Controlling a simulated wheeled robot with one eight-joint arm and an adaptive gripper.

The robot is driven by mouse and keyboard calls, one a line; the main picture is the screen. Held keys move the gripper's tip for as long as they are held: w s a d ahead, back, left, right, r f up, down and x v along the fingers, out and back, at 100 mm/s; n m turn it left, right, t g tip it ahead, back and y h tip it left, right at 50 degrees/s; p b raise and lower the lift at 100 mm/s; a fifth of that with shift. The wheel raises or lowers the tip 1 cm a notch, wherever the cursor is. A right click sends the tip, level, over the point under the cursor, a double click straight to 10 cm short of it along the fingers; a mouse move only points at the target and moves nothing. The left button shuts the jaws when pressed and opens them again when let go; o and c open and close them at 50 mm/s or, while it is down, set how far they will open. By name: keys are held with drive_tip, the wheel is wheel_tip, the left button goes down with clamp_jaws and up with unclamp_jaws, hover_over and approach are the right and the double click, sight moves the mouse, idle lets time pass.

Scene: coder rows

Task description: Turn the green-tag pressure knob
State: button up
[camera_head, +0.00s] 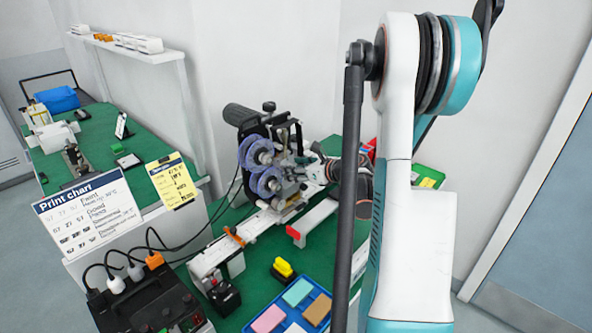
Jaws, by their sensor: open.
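A black coder machine (268,130) with two purple ribbon reels (258,152) stands on the green bench. My gripper (302,170) is open and at the right side of the machine, close to the reels. Whether it touches any part cannot be told at this size. I cannot make out a green-tagged pressure knob; it may be hidden by my gripper or too small to see. A black knob (269,106) shows on top of the machine, with no green tag visible on it.
A print chart (90,215) and yellow card (173,180) stand at left. A black power box (150,302) with cables sits in front. A blue tray (252,327) of coloured blocks lies at the bench front. My arm hides much of the right side.

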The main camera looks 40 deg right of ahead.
drive_tip(key=c, duration=1.1)
drive_tip(key=shift+o, duration=0.2)
drive_tip(key=shift+a+n+t+h+b, duration=0.2)
drive_tip(key=shift+n+t+h+b, duration=0.1)
drive_tip(key=shift+n+h+b, duration=1.1)
drive_tip(key=shift+n, duration=0.3)
drive_tip(key=o, duration=1.1)
drive_tip(key=shift+c, duration=0.2)
